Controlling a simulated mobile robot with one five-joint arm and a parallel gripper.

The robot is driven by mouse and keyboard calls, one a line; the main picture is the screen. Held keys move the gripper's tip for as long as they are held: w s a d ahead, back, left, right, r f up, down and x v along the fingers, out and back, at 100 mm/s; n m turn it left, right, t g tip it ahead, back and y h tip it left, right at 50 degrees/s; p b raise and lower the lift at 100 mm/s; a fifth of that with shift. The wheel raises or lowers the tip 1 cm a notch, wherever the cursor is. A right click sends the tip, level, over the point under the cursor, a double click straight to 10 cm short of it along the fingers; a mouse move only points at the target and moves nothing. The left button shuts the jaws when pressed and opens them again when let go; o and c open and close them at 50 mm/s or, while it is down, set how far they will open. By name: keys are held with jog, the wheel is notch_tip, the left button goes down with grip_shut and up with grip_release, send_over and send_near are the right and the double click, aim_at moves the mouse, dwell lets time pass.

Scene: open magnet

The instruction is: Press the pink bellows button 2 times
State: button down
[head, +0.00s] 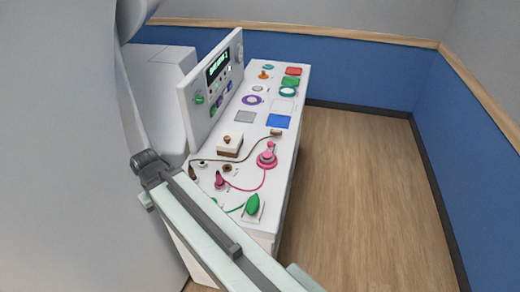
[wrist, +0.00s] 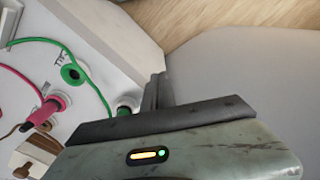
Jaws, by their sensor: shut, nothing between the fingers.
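The pink bellows button (head: 267,158) stands on the white console top in the head view, a stepped pink piece with a small knob on top. A pink cable runs from beside it to a pink plug (head: 220,181). A pink plug-like piece (wrist: 48,106) with a pink cable also shows in the wrist view. I cannot make out the bellows button in the wrist view. My gripper (wrist: 157,92) is shut and empty in the wrist view, its dark fingers apart from the pink piece.
The wooden floor (head: 350,190) on the right is clear.

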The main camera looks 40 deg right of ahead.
jog(key=w+a+n+t+y, duration=0.1)
jog(key=w+a+n+y, duration=0.15)
jog(key=w, duration=0.25)
jog(key=w+d+r+m+t, duration=0.1)
jog(key=w+d+r, duration=0.1)
jog(key=d, duration=0.4)
jog(key=w+d+r+m+t+y+p, duration=0.1)
jog(key=w+d+r+t, duration=0.1)
jog(key=d, duration=0.4)
jog(key=w+d+r+m+t+y+p, duration=0.1)
jog(key=w+d+r+m+t, duration=0.1)
jog(key=d, duration=0.4)
jog(key=shift+d+r, duration=0.4)
jog(key=shift+r, duration=0.15)
jog(key=s+d+r+m+t+h+p, duration=0.1)
jog(key=s+d+r+m, duration=0.1)
jog(key=d, duration=0.7)
jog(key=s+d+r+m+t, duration=0.1)
jog(key=s+d, duration=0.2)
jog(key=d, duration=0.6)
jog(key=m+t+h, duration=0.1)
jog(key=m+h, duration=0.1)
jog(key=m, duration=0.1)
send_over(269, 155)
jog(key=shift+s+r+p, duration=0.15)
jog(key=shift+r+p, duration=0.25)
jog(key=shift+r, duration=0.05)
notch_tip(269, 155, down, 9)
jog(key=b, duration=0.9)
